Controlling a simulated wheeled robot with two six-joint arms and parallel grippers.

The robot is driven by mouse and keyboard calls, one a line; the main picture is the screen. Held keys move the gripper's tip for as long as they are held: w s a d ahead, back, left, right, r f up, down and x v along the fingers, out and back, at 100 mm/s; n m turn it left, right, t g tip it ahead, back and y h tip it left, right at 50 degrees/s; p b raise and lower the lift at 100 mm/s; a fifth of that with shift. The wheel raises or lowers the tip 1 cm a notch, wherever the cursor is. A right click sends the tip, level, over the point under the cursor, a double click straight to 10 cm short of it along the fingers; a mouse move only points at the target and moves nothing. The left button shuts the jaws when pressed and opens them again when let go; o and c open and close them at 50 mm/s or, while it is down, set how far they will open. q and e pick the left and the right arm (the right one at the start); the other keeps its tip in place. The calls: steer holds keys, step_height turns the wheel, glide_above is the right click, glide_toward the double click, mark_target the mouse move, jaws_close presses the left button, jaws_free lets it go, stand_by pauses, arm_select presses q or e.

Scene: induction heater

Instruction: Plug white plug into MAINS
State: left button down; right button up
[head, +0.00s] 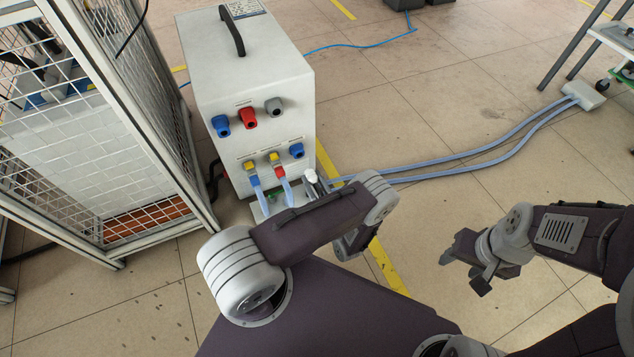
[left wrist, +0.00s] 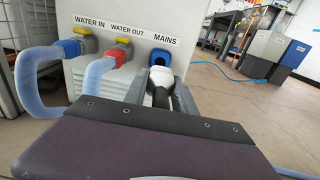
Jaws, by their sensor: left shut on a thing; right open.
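The white plug (left wrist: 160,82) is held between the fingers of my left gripper (left wrist: 162,95). In the left wrist view its front end points at the blue MAINS socket (left wrist: 160,57) and overlaps its lower edge. In the head view the plug (head: 311,178) is just below and to the right of the MAINS socket (head: 297,151), with a small gap showing between them. My left arm hides most of the left gripper there. My right gripper (head: 468,262) is open and empty above the floor at the right.
The white heater cabinet (head: 245,75) has WATER IN and WATER OUT fittings (head: 262,167) with hoses attached beside MAINS. A mesh cage (head: 150,130) stands close on the left. Pale hoses (head: 450,157) cross the floor to the right. Open floor lies right of the cabinet.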

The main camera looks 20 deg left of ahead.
arm_select(q)
steer(key=b+x, duration=0.1)
steer(key=x, duration=0.5)
steer(key=shift+w+a, duration=0.2)
steer(key=shift+a, duration=0.05)
steer(key=shift+r+p, duration=0.1)
steer(key=shift+p, duration=0.2)
stand_by(1.3)
steer(key=shift+w+a, duration=0.4)
steer(key=shift+a, duration=0.05)
stand_by(0.6)
steer(key=c, duration=0.9)
jaws_free()
steer(key=shift+c, duration=0.2)
